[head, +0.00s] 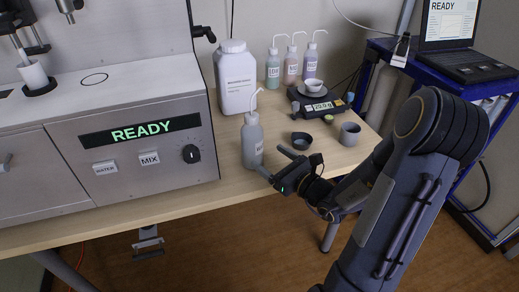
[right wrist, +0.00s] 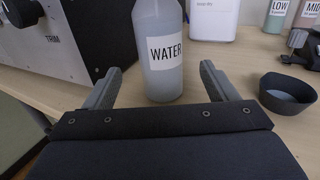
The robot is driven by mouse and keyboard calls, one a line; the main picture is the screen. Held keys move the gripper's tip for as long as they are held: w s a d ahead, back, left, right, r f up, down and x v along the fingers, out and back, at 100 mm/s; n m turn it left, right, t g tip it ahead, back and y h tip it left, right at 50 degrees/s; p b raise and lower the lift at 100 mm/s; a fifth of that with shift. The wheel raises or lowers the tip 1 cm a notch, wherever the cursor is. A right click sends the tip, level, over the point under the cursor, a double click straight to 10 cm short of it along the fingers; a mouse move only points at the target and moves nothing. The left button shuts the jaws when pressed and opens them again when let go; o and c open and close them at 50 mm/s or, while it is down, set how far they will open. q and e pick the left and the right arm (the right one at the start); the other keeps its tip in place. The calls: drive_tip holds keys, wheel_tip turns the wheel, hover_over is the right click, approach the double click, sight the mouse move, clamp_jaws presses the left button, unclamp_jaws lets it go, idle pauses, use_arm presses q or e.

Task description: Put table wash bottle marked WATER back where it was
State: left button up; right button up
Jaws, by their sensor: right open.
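The wash bottle marked WATER (head: 252,142) stands upright on the table, just right of the analyser. It is grey and translucent with a white nozzle. In the right wrist view the bottle (right wrist: 158,55) stands ahead, its WATER label facing me. My right gripper (head: 273,164) is open, at the table's front edge beside the bottle. In the right wrist view its two fingers (right wrist: 163,85) point toward the bottle, one to each side of its base, with nothing gripped. My left gripper does not show.
The analyser (head: 120,140) with a READY display fills the left. Behind stand a white jug (head: 236,78) and several small wash bottles (head: 291,65). A scale (head: 320,106), a dark bowl (head: 301,141) and a grey cup (head: 349,134) stand right of the bottle. A laptop (head: 455,35) sits on the blue cart.

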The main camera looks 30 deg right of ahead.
drive_tip(key=s+a+r+n+g+y, duration=0.3)
drive_tip(key=s+a+n+g+y, duration=0.25)
drive_tip(key=a+n, duration=0.35)
drive_tip(key=s+a+r+n+g+y, duration=0.2)
drive_tip(key=s+a+n+g+y, duration=0.2)
drive_tip(key=s+a+n, duration=0.4)
drive_tip(key=s+a+f+n+g+h, duration=0.2)
drive_tip(key=s+n+g+h, duration=0.15)
drive_tip(key=s+n, duration=0.4)
drive_tip(key=d+n+h, duration=0.3)
drive_tip(key=d+n, duration=0.1)
drive_tip(key=n, duration=0.1)
drive_tip(key=d+n+t+h, duration=0.1)
drive_tip(key=d+n+h, duration=0.1)
drive_tip(key=shift+s+f+n+h, duration=0.1)
drive_tip(key=shift+f+n+h, duration=0.15)
drive_tip(key=shift+n+h, duration=0.1)
